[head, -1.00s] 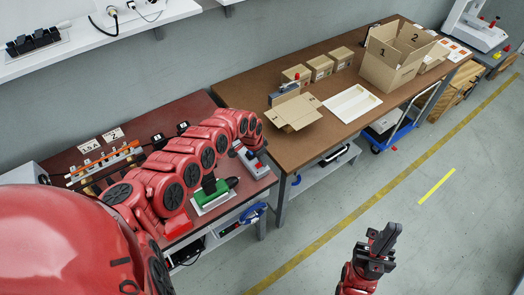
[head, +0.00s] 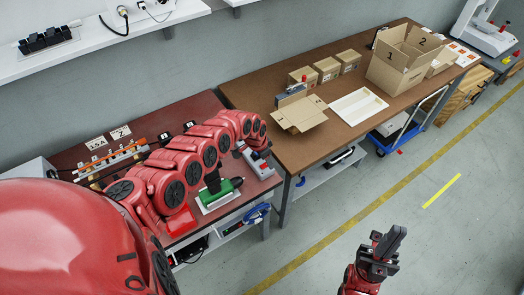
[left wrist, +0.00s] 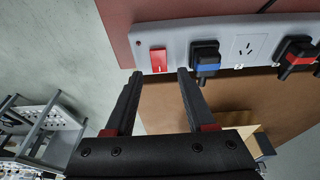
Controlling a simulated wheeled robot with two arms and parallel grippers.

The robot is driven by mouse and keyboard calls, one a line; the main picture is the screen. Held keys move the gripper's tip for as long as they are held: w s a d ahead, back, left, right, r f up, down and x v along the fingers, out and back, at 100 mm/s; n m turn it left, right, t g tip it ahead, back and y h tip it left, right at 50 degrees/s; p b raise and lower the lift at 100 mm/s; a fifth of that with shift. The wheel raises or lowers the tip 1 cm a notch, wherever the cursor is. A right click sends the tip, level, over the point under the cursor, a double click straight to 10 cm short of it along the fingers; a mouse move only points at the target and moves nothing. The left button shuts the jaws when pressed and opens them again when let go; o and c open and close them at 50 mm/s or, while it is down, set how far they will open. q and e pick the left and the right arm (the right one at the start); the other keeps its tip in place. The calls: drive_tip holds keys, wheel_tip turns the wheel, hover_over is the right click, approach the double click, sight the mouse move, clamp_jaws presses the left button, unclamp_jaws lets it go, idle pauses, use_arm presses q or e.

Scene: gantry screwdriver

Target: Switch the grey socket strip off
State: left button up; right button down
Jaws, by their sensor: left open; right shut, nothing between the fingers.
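The grey socket strip (left wrist: 225,32) runs across the top of the left wrist view at the edge of the red-brown bench. Its red rocker switch (left wrist: 158,60) is near its left end, with a small red dot beside it. A black plug with a blue band (left wrist: 206,62) sits right of the switch, and a red-banded plug (left wrist: 298,52) further right. My left gripper (left wrist: 158,74) is open, its fingertips either side of the switch in the picture; contact cannot be told. In the head view the strip (head: 257,165) lies by my left arm's end. My right gripper (head: 384,249) is shut and empty over the floor.
The brown bench (head: 312,165) holds cartons and a white tray (head: 358,106). The floor around my right gripper is clear.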

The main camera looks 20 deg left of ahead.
sight(261, 166)
use_arm(q)
drive_tip(key=v, duration=0.5)
drive_tip(key=shift+s+a+r, duration=0.1)
drive_tip(key=shift+a+r, duration=0.25)
drive_tip(key=p+v, duration=1.1)
drive_tip(key=shift+d, duration=0.25)
